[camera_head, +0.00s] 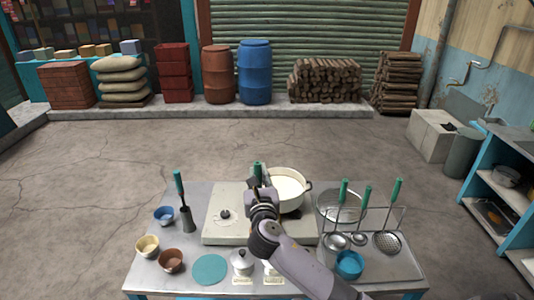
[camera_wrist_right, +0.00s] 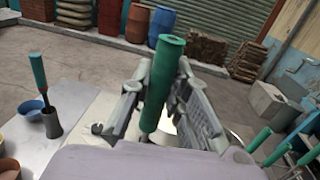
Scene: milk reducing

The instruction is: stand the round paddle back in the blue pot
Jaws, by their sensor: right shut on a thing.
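My right gripper (camera_head: 260,192) is shut on an upright green handle (camera_head: 257,168), at the left side of the white pot of milk (camera_head: 291,187). The right wrist view shows the green handle (camera_wrist_right: 163,80) between the two fingers (camera_wrist_right: 155,105). The lower end of this tool is hidden, so I cannot tell whether it is the round paddle. A blue bowl (camera_head: 164,214) stands at the table's left, and a turquoise-blue pot (camera_head: 349,265) stands at the front right. My left gripper is not in view.
A grey canister (camera_head: 187,220) holds another green-handled tool (camera_head: 179,185). Several green-handled ladles and a skimmer (camera_head: 387,243) hang on a rack at right, beside a metal pan (camera_head: 341,206). Small bowls (camera_head: 147,246), a turquoise disc (camera_head: 210,269) and a lidded pot (camera_head: 242,262) line the front.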

